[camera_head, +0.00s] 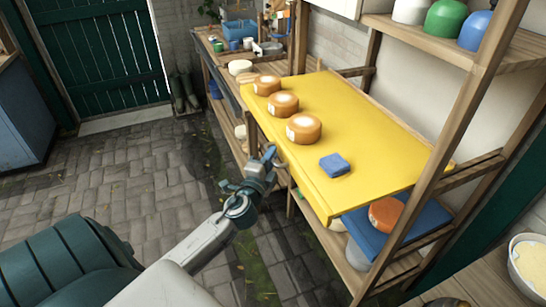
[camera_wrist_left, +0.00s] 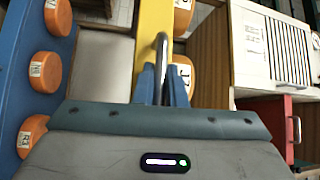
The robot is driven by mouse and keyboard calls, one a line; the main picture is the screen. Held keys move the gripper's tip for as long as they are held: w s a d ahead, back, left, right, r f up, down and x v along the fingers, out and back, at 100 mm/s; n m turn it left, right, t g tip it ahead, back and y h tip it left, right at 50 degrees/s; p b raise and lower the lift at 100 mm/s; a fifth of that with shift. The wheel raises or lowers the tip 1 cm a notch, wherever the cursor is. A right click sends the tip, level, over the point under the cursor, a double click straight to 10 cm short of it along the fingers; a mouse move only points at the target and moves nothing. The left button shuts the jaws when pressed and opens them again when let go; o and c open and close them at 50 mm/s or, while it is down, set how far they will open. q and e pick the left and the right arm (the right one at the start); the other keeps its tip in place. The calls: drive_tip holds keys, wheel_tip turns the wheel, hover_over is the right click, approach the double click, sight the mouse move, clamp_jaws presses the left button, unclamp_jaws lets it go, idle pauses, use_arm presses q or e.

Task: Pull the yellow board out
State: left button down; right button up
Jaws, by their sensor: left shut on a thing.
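The yellow board (camera_head: 370,125) lies on the wooden shelf and sticks out past its front edge. Three orange-brown cheese wheels (camera_head: 304,128) and a blue block (camera_head: 334,165) rest on top of it. My left gripper (camera_head: 266,158) is at the board's front edge. In the left wrist view, its blue fingers (camera_wrist_left: 164,85) are shut on an upright metal handle (camera_wrist_left: 161,60), with the yellow board (camera_wrist_left: 151,22) just behind. My right gripper is not in view.
A blue board (camera_head: 362,231) with an orange cheese (camera_head: 385,214) sits below. A wooden shelf post (camera_head: 455,120) rises at the right. Green, white and blue rounded items (camera_head: 446,18) stand on the upper shelf. The paved floor (camera_head: 120,180) at the left is open.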

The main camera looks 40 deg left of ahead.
use_arm(q)
drive_tip(key=shift+f, duration=0.1)
drive_tip(key=c, duration=1.8)
unclamp_jaws()
drive_tip(key=shift+o, duration=0.2)
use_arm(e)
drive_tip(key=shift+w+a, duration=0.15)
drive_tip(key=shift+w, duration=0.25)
